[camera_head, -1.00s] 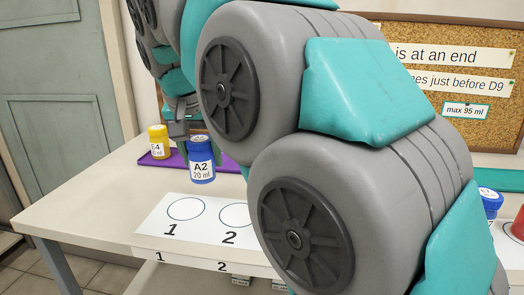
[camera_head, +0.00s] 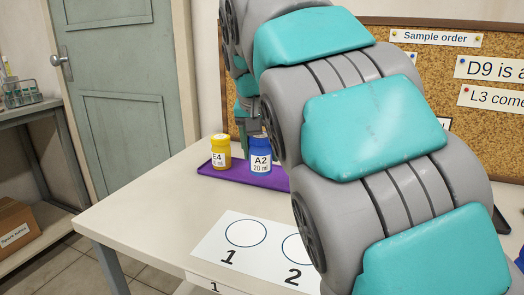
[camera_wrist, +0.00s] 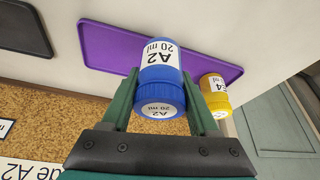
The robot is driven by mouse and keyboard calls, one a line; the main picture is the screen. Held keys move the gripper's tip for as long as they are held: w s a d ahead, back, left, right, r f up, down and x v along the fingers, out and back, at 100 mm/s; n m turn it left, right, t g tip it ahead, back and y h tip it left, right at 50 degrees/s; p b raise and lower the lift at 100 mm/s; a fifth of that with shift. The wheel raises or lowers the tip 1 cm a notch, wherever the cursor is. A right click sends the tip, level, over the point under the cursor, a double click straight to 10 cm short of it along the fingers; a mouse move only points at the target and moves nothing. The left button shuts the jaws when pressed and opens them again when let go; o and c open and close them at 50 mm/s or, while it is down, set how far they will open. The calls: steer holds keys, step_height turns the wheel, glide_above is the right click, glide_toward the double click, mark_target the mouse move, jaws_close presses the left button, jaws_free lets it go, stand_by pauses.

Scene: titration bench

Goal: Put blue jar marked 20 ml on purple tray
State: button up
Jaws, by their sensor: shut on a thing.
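The blue jar (camera_head: 260,160), labelled A2 and 20 ml, is upright over the purple tray (camera_head: 222,173), just right of a yellow jar. My gripper (camera_head: 250,128) is shut on it from above and partly hidden by my arm. In the wrist view, the blue jar (camera_wrist: 160,80) is between the two green fingers of my gripper (camera_wrist: 158,92), with the purple tray (camera_wrist: 110,45) behind its base. I cannot tell whether the base touches the tray. My arm hides the tray's right part in the head view.
The yellow jar (camera_head: 220,152), labelled E4, stands at the tray's left end, close to the blue jar. A white card (camera_head: 262,232) with circles 1 and 2 lies in front. A dark tray (camera_wrist: 22,28) lies beside the purple one. A corkboard (camera_head: 440,80) stands behind.

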steer(key=w, duration=0.2)
steer(key=w+p, duration=0.1)
steer(key=w, duration=0.2)
steer(key=w+p, duration=0.1)
steer(key=w, duration=0.1)
steer(key=shift+w+a+f, duration=0.15)
steer(key=shift+a+f, duration=0.05)
steer(key=shift+f, duration=0.15)
steer(key=shift+f+b, duration=1)
steer(key=shift+f, duration=0.8)
steer(key=shift+f, duration=0.15)
steer(key=o, duration=1.3)
steer(key=shift+o, duration=0.2)
